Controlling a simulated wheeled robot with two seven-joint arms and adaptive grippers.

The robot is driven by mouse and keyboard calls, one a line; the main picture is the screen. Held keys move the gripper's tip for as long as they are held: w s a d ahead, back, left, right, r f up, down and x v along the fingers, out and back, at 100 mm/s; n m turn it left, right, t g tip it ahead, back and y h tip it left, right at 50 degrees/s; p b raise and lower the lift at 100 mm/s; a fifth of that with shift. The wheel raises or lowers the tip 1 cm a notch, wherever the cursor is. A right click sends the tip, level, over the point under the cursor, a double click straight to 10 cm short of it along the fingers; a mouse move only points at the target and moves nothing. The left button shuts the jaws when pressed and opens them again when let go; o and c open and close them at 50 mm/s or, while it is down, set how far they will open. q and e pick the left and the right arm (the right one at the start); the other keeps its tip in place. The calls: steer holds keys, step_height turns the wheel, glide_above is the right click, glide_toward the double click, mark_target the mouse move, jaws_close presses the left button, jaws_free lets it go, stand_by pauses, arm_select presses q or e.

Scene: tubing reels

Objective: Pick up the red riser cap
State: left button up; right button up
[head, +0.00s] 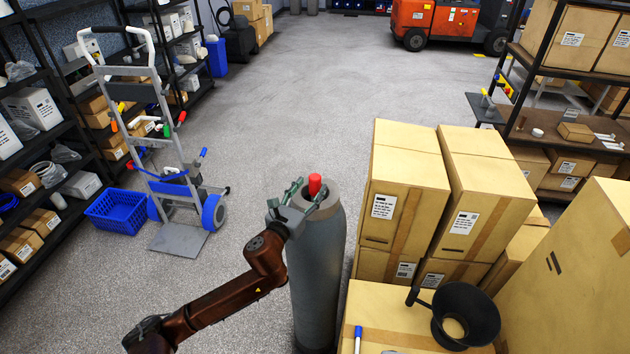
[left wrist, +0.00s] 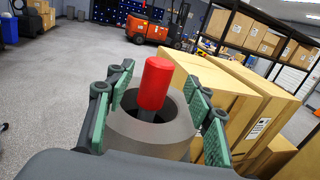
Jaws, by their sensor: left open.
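The red riser cap (head: 315,184) stands upright at the top of a tall grey cylinder (head: 316,265) in the head view. In the left wrist view the cap (left wrist: 156,84) sits on a dark stem inside the round opening of the grey collar (left wrist: 150,132). My left gripper (head: 296,190) is at the top of the cylinder, just left of the cap. In the left wrist view its green-padded fingers (left wrist: 160,108) are open, one on each side of the collar and cap, apart from the cap. My right gripper is not in view.
Tall cardboard boxes (head: 405,190) stand close to the right of the cylinder. A black funnel-shaped object (head: 466,312) rests on a nearer box. A hand truck (head: 170,185) and blue basket (head: 117,211) are at left. The floor behind the cylinder is clear.

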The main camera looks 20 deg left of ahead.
mark_target(312, 183)
arm_select(q)
steer(key=w, duration=0.3)
steer(key=shift+a+r+p, duration=0.1)
steer(key=shift+p, duration=0.2)
steer(key=shift+w, duration=0.65)
steer(key=c, duration=1.3)
steer(key=shift+o, duration=0.2)
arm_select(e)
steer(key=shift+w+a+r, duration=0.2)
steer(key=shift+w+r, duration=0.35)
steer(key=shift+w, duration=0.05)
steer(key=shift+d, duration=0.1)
